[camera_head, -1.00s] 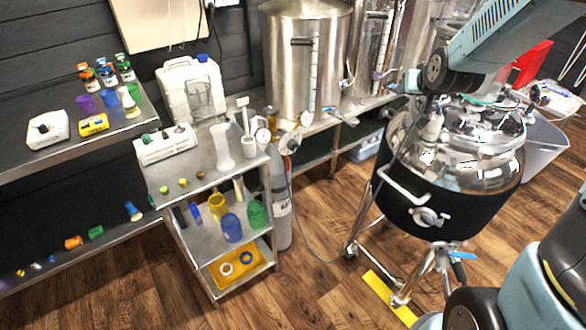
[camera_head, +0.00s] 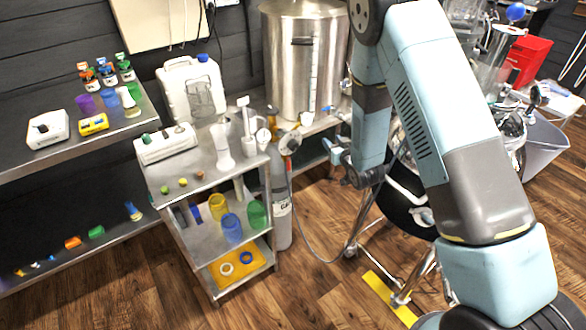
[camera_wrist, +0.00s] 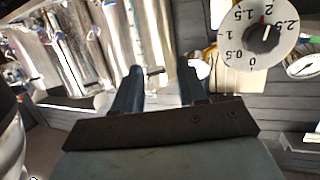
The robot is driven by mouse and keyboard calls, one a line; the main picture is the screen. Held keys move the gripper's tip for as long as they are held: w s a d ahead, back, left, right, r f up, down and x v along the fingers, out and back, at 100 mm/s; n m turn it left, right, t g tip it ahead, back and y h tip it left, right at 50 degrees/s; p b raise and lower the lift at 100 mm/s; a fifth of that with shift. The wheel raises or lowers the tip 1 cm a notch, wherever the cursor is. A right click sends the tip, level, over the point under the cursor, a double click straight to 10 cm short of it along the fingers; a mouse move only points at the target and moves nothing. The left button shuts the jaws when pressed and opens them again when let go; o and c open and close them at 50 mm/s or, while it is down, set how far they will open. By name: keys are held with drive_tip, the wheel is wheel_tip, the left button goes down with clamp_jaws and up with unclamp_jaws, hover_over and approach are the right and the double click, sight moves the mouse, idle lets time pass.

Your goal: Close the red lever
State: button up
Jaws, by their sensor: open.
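I cannot clearly pick out a red lever in either current view. A round dial (camera_head: 290,143) sits above the grey gas cylinder (camera_head: 282,205), beside the steel cart. A dial with a dark knob and a red mark (camera_wrist: 264,35) shows large at the upper right of the wrist view. My gripper (camera_head: 332,150) is to the right of the cylinder top in the head view. In the wrist view my gripper (camera_wrist: 158,78) has its two fingers apart, with nothing between them. My arm hides much of the steel vessel at right.
A steel cart (camera_head: 205,180) with cups and small parts stands left of the cylinder. A large steel kettle (camera_head: 305,60) stands behind on a bench. A hose hangs by the cylinder. A red box (camera_head: 528,60) is at far right. Wood floor is open in front.

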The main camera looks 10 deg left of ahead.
drive_tip(key=s+a+f+n+y, duration=0.2)
drive_tip(key=s+a+f, duration=0.1)
drive_tip(key=s+f, duration=0.3)
drive_tip(key=n+g+y, duration=0.1)
drive_tip(key=y, duration=0.2)
approach(289, 165)
drive_tip(key=x, duration=0.8)
drive_tip(key=shift+w+a+f, duration=0.1)
drive_tip(key=shift+w+a, duration=0.1)
drive_tip(key=shift+a, duration=0.1)
clamp_jaws()
